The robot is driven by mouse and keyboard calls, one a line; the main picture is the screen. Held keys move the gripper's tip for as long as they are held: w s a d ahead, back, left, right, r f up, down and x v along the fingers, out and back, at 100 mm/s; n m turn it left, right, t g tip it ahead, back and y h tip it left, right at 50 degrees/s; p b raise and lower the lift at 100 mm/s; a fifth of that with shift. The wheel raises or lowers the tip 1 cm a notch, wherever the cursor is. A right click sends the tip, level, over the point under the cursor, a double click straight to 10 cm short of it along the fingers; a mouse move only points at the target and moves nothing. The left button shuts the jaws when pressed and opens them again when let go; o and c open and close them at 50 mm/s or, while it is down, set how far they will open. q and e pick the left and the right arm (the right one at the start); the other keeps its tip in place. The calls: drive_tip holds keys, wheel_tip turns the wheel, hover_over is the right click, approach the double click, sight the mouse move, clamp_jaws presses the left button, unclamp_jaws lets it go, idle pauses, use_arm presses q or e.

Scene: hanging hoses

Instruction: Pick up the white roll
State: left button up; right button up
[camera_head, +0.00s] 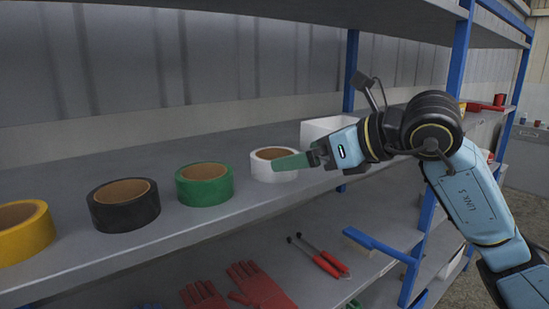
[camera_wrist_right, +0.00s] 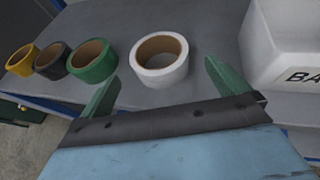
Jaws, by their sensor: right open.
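The white roll (camera_head: 262,168) stands on the grey shelf, at the right end of a row of tape rolls. Its brown core faces up. In the right wrist view the white roll (camera_wrist_right: 160,72) lies ahead, between the directions of the two green fingers. My right gripper (camera_head: 292,161) reaches in from the right, and its finger overlaps the roll's right side in the head view. In the wrist view the right gripper (camera_wrist_right: 163,88) is open with nothing between its fingers. I cannot tell whether a finger touches the roll. My left gripper is not in view.
A green roll (camera_head: 205,185), a black roll (camera_head: 124,208) and a yellow roll (camera_head: 27,238) stand left of the white one. A white bin (camera_head: 318,128) stands close to its right. A blue post (camera_head: 350,70) rises behind.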

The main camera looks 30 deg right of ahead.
sight(282, 155)
drive_tip(key=shift+w+a+f, duration=0.1)
drive_tip(key=shift+w+a, duration=0.1)
drive_tip(key=shift+w, duration=0.2)
drive_tip(key=p+x, duration=0.2)
drive_tip(key=x, duration=0.1)
drive_tip(key=shift+w+a, duration=0.2)
drive_tip(key=shift+w, duration=0.2)
drive_tip(key=shift+w+a+f, duration=0.15)
drive_tip(key=shift+w+f, duration=0.05)
drive_tip(key=shift+w, duration=0.1)
drive_tip(key=shift+f, duration=0.1)
drive_tip(key=c, duration=0.9)
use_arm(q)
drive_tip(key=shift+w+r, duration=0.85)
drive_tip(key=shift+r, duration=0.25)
use_arm(e)
drive_tip(key=shift+c, duration=0.6)
